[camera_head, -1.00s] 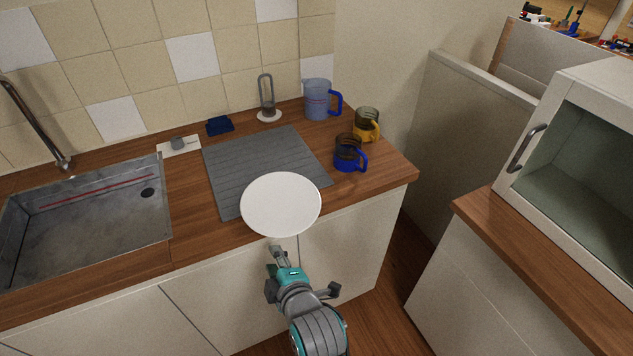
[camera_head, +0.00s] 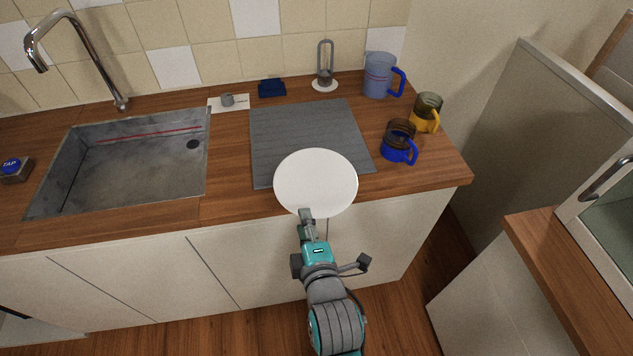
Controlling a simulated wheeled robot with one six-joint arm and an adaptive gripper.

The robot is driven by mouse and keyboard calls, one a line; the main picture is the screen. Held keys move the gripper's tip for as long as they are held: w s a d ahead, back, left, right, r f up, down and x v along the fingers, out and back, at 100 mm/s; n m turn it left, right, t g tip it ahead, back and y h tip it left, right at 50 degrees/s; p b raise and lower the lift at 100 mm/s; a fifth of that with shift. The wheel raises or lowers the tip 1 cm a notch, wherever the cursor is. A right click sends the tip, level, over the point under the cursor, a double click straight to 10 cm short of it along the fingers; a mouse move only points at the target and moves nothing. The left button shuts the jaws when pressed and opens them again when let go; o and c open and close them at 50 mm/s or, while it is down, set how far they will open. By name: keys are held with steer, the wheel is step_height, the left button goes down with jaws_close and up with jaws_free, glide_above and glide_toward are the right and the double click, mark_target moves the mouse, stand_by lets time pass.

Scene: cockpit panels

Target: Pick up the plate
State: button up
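The white round plate (camera_head: 316,181) lies on the near edge of the dark grey mat (camera_head: 300,130) and the wooden counter. Its near rim reaches out past the counter's front edge. My gripper (camera_head: 306,217) is at the plate's near rim, a little left of its middle. One fingertip overlaps the rim in this view. The other finger is not clearly seen, and I cannot tell whether the fingers touch or hold the plate.
A blue-handled dark cup (camera_head: 397,142), a yellow-handled cup (camera_head: 426,112) and a blue jug (camera_head: 379,76) stand to the right. A metal sink (camera_head: 140,165) is at left. A white-fronted cabinet (camera_head: 265,250) lies below the counter.

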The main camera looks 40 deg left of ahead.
steer(key=shift+x, duration=2.4)
jaws_close()
